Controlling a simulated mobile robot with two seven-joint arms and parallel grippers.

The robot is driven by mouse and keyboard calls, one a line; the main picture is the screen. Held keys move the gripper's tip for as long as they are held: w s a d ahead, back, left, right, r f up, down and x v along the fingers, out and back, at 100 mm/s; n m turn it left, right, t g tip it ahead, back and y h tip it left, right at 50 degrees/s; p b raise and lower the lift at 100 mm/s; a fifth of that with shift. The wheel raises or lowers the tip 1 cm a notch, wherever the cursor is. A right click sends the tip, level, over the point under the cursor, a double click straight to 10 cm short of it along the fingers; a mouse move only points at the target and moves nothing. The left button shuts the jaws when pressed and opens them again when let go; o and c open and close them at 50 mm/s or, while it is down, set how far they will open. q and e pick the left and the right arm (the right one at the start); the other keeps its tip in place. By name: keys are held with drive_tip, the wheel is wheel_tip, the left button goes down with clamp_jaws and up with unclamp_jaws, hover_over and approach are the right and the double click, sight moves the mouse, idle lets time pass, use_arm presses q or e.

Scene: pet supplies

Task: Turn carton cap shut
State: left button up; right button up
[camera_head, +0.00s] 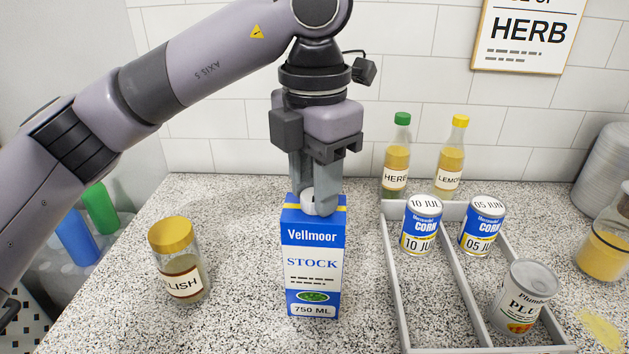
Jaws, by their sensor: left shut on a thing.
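A blue and white Vellmoor stock carton (314,262) stands upright on the speckled counter in the middle of the view. Its pale round cap (308,198) is on the carton's top, partly hidden by my fingers. My left gripper (319,200) points straight down over the carton, with its fingers shut around the cap. I cannot tell from this view how tightly the cap sits. My right gripper is not in view.
A gold-lidded jar (179,265) stands left of the carton. A grey divided tray (393,285) with several cans is at the right. Two bottles, one green-capped (397,160) and one yellow-capped (450,163), stand behind. A jar of yellow liquid (607,245) is far right.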

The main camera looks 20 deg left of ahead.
use_arm(q)
drive_tip(key=o, duration=1)
drive_tip(key=shift+o, duration=0.2)
drive_tip(key=shift+r+p, duration=0.45)
drive_tip(key=shift+r, duration=3.15)
